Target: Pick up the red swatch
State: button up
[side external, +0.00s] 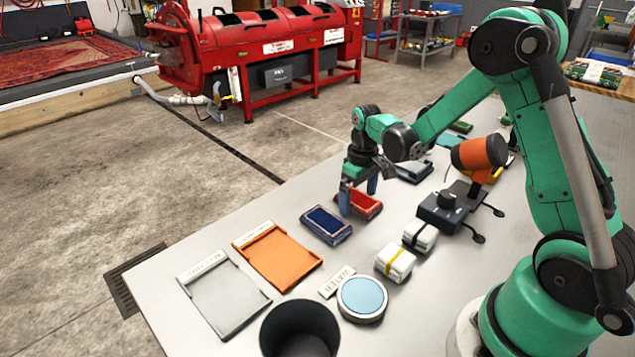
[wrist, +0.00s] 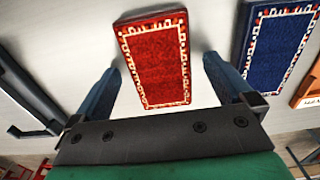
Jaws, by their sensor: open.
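The red swatch (wrist: 155,50) is a small red rug piece with a cream patterned border, lying flat on the pale table. In the side external view the red swatch (side external: 367,206) is partly hidden by my gripper (side external: 358,193). My gripper points down over it with its blue fingers apart. In the wrist view my gripper (wrist: 162,72) is open, with one fingertip on each side of the swatch and nothing held. I cannot tell whether the fingers touch it or the table.
A blue swatch (side external: 326,225) lies beside the red one. An orange tray (side external: 277,257) and a grey tray (side external: 224,295) are at the left. A black device (side external: 446,211), orange tool (side external: 479,152), white bundles (side external: 395,262), water dish (side external: 362,297) and dark bucket (side external: 300,329) occupy the near side.

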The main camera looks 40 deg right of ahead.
jog(key=shift+c, duration=0.2)
jog(key=c, duration=1.2)
jog(key=shift+r, duration=0.15)
